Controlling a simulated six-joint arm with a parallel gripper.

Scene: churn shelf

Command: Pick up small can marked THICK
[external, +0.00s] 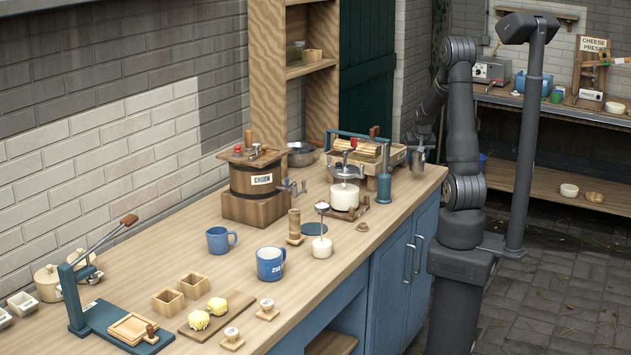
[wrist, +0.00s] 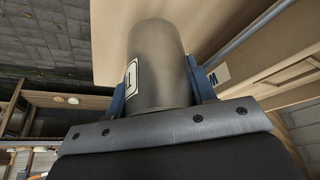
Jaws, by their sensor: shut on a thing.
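A grey metal can (wrist: 158,60) fills the middle of the wrist view. It has a white label at its left side, seen edge-on; only part of a dark mark shows, so I cannot read the word. My gripper (wrist: 160,92) is shut on the can, with a blue finger on each side of it. In the external view my gripper (external: 419,143) is at the far right end of the counter, with the small grey can (external: 416,159) under it. I cannot tell whether the can touches the counter.
A wooden shelf stands behind. The stone floor (external: 560,285) is clear at right.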

